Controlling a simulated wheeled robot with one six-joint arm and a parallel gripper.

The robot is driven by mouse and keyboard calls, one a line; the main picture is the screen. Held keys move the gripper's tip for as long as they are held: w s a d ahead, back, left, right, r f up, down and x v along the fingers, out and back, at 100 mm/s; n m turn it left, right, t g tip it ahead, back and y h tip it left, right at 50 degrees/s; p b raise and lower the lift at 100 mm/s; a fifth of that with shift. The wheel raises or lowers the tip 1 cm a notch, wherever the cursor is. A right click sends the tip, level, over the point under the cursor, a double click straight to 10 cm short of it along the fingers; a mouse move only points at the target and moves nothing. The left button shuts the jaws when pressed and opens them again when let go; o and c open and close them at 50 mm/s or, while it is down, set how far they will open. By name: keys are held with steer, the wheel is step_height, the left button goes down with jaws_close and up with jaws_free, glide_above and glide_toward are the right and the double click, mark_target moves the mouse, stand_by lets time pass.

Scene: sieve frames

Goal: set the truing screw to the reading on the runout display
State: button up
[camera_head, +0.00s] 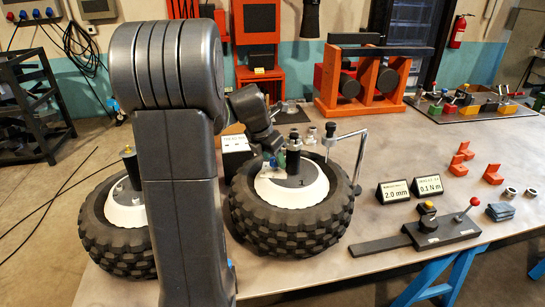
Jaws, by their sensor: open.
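The runout display (393,192) is a small tilted sign on the bench, reading 2.0 mm. A big black tyre (290,232) with a white hub (292,187) lies flat on the bench. A dark post (293,155) stands up from the hub. A silver stand (361,160) beside the tyre carries an arm with a small upright part (330,137) over the hub; I cannot tell whether this is the truing screw. My gripper (279,162) is open, low over the hub's back left, near the post. Its fingertips are small and partly hidden, and I cannot tell whether they touch anything.
A second display (428,187) reads 0.1 N m. A dark lever plate (440,231) lies at the bench front. Orange blocks (466,151) and metal rings (510,192) lie right. A second tyre (118,232) lies left, partly behind my arm. An orange rack (345,85) stands behind.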

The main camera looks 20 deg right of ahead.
steer(key=shift+c, duration=0.2)
steer(key=c, duration=0.9)
